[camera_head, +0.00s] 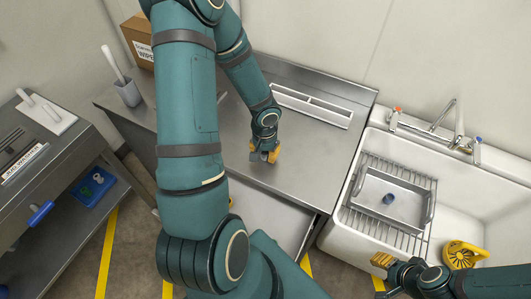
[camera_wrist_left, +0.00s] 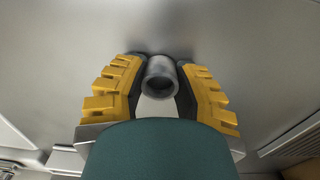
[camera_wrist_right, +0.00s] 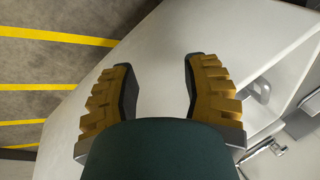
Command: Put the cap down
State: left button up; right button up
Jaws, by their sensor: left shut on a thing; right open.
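My left gripper (camera_head: 264,155) is low over the steel counter. In the left wrist view its two yellow-backed fingers (camera_wrist_left: 160,85) are shut on the cap (camera_wrist_left: 160,77), a small grey hollow cylinder with its open round end facing the camera. The cap is close to the counter surface; I cannot tell whether it touches it. In the head view the cap is mostly hidden by the fingers. My right gripper (camera_head: 383,263) is at the front edge of the sink; in the right wrist view its fingers (camera_wrist_right: 160,85) are apart with nothing between them.
The steel counter (camera_head: 305,165) is clear around the left gripper, with a slotted rack (camera_head: 312,105) behind. The white sink (camera_head: 465,210) holds a steel tray (camera_head: 415,207) with a small blue cylinder (camera_head: 388,198), and a yellow slotted object (camera_head: 463,254). A grey holder (camera_head: 128,93) stands at left.

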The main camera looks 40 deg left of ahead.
pick_arm(q)
jog(key=shift+f, duration=0.2)
jog(key=o, duration=0.8)
jog(key=shift+r, duration=0.15)
